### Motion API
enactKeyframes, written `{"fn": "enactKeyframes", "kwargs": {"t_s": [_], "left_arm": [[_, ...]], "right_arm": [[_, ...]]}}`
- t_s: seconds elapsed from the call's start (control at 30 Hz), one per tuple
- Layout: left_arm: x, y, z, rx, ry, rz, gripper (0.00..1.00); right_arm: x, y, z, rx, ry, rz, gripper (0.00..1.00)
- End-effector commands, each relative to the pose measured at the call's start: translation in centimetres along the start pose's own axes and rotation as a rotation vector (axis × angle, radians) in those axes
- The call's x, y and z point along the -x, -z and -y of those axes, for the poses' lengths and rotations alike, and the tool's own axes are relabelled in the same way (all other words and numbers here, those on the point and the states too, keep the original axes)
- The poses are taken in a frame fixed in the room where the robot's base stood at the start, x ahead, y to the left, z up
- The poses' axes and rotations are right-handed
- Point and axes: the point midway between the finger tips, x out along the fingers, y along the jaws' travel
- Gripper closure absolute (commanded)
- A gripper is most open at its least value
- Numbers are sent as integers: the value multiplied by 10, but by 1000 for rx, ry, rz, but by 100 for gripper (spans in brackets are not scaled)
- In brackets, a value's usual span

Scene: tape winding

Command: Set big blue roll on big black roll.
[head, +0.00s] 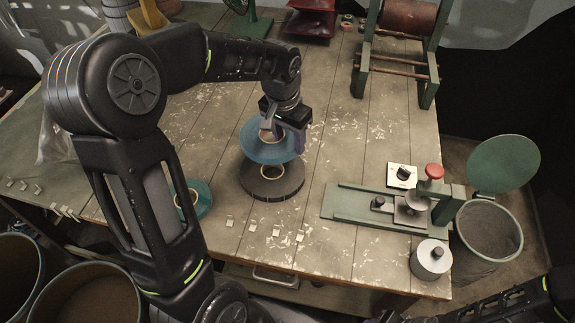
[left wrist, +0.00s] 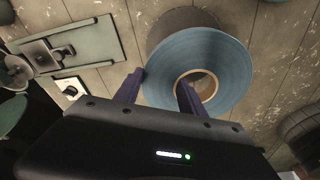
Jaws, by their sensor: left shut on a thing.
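The big blue roll (head: 262,146) is in my left gripper (head: 279,125), which is shut on one side of its ring. In the left wrist view one finger is inside the core of the blue roll (left wrist: 222,62) and the other is outside its rim. The big black roll (head: 270,187) lies flat on the table, below the blue roll and partly hidden by it. Part of the black roll also shows behind the blue roll in the left wrist view (left wrist: 182,24). Whether the two touch I cannot tell. My right gripper is not clearly visible.
A teal roll (head: 198,201) lies at left, partly behind my left arm. Several small pale pieces (head: 252,228) lie near the front edge. A green fixture (head: 375,205) with a red knob stands at right, beside a metal weight (head: 431,258). A roller stand (head: 400,50) is at back right.

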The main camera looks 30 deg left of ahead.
Motion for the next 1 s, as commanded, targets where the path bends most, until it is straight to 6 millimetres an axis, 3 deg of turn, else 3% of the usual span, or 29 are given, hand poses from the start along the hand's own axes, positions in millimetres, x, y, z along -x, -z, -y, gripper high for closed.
{"fn": "enactKeyframes", "kwargs": {"t_s": [0.3, 0.7, 1.0], "left_arm": [[-2, 0, 0, 0, 0, 0, 100], [-58, -8, 0, 1, 0, 2, 100], [-62, -8, 0, 1, 1, -1, 100]], "right_arm": [[1, 0, 0, 0, 0, 1, 64], [8, -1, 2, -2, -3, 3, 64], [8, -1, 2, -2, -3, 3, 64]]}}
